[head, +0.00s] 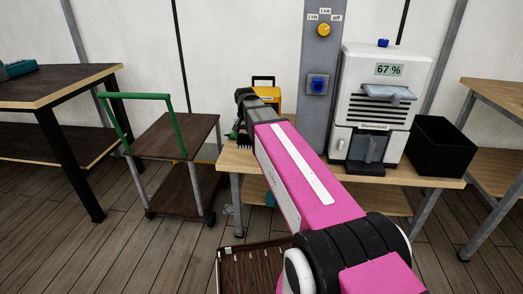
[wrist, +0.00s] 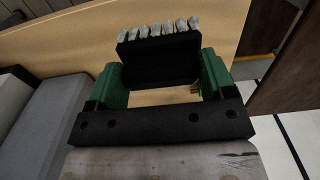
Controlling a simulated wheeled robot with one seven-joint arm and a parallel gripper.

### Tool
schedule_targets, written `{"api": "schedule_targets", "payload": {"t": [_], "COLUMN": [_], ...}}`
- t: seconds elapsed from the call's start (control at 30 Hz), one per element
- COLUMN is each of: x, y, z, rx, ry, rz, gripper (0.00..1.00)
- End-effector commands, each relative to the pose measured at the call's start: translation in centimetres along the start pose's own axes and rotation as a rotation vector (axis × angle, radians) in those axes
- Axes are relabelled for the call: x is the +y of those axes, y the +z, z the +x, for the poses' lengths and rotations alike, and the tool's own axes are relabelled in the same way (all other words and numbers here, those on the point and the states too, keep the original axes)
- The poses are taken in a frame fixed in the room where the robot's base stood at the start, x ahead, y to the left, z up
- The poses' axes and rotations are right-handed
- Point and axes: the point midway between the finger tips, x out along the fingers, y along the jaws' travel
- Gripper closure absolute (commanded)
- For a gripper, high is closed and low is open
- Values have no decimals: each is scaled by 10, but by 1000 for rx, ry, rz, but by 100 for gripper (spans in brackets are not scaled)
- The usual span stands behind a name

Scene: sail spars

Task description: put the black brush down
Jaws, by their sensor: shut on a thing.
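The black brush (wrist: 160,62) is in my gripper (wrist: 163,84). It has a dark block body and a row of pale grey bristle tufts pointing away from the gripper. The green fingers are shut on its two sides. The light wooden table (wrist: 60,50) lies beneath and beyond the brush in the wrist view. In the head view the table (head: 410,178) shows to the right of my arm, and my gripper is over its left end. My arm hides much of the gripper there. I cannot tell whether the brush touches the table.
A yellow case (head: 268,95) stands behind my gripper. A grey post (head: 316,120), a white machine (head: 385,75) and a black bin (head: 441,145) are to the right. A trolley with a green handle (head: 175,135) stands left. A slatted tray (head: 232,275) is low in front.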

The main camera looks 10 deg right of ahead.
Motion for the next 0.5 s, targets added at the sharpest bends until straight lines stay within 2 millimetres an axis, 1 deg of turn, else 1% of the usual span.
{"api": "schedule_targets", "payload": {"t": [0.03, 0.3, 0.4, 0.5], "x": [7, 41, 49, 54], "y": [-11, -50, -59, -64], "z": [7, 38, 46, 50], "rx": [-1, 0, -1, 0], "ry": [0, 0, 0, 0], "rz": [4, 2, 0, -1], "gripper": [52, 52, 52, 52]}}
